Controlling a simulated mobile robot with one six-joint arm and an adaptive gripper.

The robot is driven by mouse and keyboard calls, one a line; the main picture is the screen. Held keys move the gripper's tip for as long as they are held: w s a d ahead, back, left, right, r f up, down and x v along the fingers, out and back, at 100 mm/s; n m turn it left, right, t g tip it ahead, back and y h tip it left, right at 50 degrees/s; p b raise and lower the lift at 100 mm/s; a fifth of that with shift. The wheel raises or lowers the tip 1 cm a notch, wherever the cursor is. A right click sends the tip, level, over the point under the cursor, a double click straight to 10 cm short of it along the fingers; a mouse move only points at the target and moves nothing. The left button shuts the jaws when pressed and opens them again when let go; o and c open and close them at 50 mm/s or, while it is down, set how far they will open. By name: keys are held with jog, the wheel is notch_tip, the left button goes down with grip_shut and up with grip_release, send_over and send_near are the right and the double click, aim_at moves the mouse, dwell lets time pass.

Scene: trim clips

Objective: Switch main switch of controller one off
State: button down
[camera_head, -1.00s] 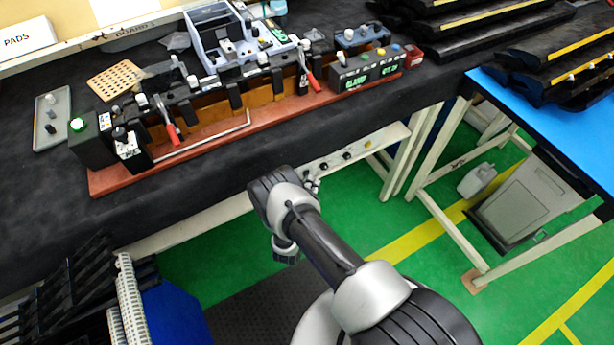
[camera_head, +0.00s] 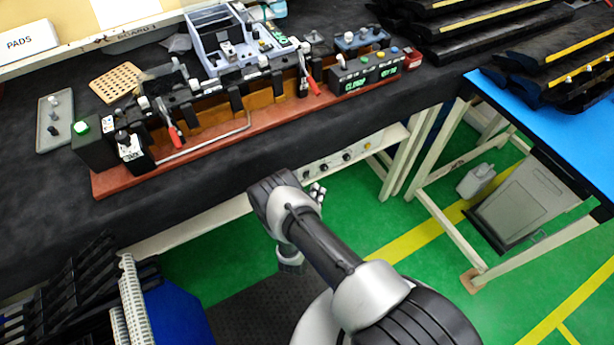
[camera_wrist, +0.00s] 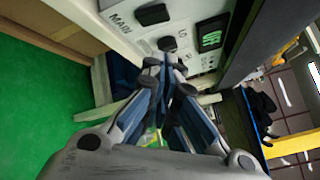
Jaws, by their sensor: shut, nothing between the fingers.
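A pale control panel (camera_head: 338,162) with several dark knobs is set under the bench's front edge in the head view. In the wrist view the panel (camera_wrist: 190,25) fills the top, with the label MAIN (camera_wrist: 122,20) beside a black switch (camera_wrist: 152,14). Whether that switch is on or off I cannot tell. A black round knob (camera_wrist: 167,43) and a lit green display (camera_wrist: 211,40) are also on it. My gripper (camera_wrist: 168,62) is shut and empty, its tips pointing toward the panel near the knob. In the head view my gripper (camera_head: 318,191) is just below the panel, seemingly apart from it.
The black-covered bench (camera_head: 240,165) overhangs the panel and carries a red-brown clip fixture (camera_head: 110,184). A blue-topped table (camera_head: 560,130) and a grey bin (camera_head: 520,205) stand at right. Black racks (camera_head: 80,290) are at lower left. Green floor is open below the panel.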

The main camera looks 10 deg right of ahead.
jog(key=s, duration=0.2)
jog(key=shift+s+d+r+p, duration=0.25)
jog(key=shift+s+d+p, duration=0.1)
jog(key=shift+d+p, duration=0.05)
jog(key=shift+r, duration=0.1)
